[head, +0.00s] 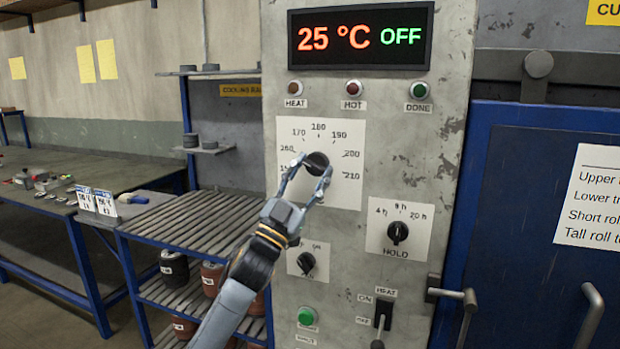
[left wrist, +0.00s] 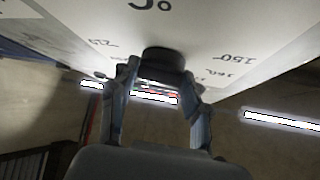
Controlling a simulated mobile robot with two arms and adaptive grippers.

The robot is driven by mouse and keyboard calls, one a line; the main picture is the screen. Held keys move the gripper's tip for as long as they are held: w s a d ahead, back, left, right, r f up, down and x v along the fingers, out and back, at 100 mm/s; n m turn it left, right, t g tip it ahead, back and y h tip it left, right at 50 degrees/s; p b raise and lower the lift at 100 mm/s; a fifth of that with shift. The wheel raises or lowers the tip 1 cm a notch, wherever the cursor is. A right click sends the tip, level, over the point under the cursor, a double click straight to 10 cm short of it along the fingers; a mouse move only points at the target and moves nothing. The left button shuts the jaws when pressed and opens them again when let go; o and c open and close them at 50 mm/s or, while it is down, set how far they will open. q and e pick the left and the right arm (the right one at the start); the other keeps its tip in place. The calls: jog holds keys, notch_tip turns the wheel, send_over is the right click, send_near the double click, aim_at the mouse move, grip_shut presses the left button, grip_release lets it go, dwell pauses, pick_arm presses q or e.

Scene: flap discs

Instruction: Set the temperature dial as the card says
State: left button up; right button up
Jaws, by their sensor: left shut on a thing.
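The temperature dial is a black round knob (head: 317,162) on a white scale plate (head: 347,186) marked from about 160 to 210. My left gripper (head: 312,168) is shut on the knob, one finger on each side. The knob's pointer is hidden or too small to read. In the left wrist view the dark knob (left wrist: 163,58) sits between my two fingers (left wrist: 158,80). Two small white and blue cards (head: 95,201) stand on the bench end at left; their writing is too small to read. My right gripper is out of view.
The display (head: 360,37) reads 25 °C OFF. Below are a HOLD knob (head: 398,232), a smaller knob (head: 307,262) partly by my arm, a green button (head: 306,316) and a HEAT switch (head: 383,312). A blue door (head: 530,200) with handles is at right.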

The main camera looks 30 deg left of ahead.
pick_arm(q)
jog(key=shift+n+y, duration=0.3)
jog(key=shift+y, duration=0.1)
jog(key=o, duration=1.2)
jog(key=shift+c, duration=0.2)
jog(key=v, duration=1.2)
jog(key=shift+w+f, duration=0.1)
